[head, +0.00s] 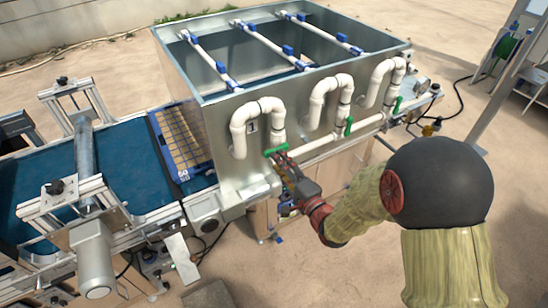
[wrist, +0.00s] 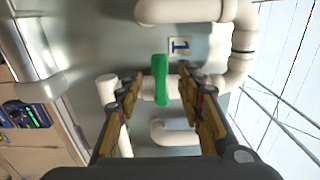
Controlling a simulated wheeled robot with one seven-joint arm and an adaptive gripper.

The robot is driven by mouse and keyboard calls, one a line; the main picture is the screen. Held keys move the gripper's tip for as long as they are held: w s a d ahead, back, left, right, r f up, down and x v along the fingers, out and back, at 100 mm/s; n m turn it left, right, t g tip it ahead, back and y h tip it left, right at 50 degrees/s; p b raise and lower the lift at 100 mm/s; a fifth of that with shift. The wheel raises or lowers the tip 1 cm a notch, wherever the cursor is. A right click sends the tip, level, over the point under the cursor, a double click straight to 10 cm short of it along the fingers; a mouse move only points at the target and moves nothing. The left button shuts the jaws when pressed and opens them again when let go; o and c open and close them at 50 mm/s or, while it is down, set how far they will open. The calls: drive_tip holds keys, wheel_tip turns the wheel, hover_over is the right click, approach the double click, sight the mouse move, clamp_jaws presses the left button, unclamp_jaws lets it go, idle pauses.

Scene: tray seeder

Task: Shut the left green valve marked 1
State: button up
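The left green valve handle (head: 276,150) sits on the white pipe at the left end of the tank's front. In the wrist view the green handle (wrist: 161,80) stands between my two fingers, lying across the white pipe (wrist: 178,88). A plate marked 1 (wrist: 180,47) is on the metal wall beside it. My gripper (head: 284,160) is at this valve in the head view. In the wrist view my gripper (wrist: 160,92) is open, one finger on each side of the handle. Gaps show on both sides, though contact farther down is hard to judge.
Two more green valves, a middle one (head: 349,126) and a right one (head: 397,104), are on neighbouring pipes. Curved white pipes (head: 258,112) stick out from the metal tank (head: 222,130). A blue conveyor (head: 125,150) with a seed tray (head: 184,140) is at left. Floor in front is open.

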drive_tip(key=v, duration=0.7)
drive_tip(key=shift+s+d, duration=0.25)
drive_tip(key=shift+s, duration=0.05)
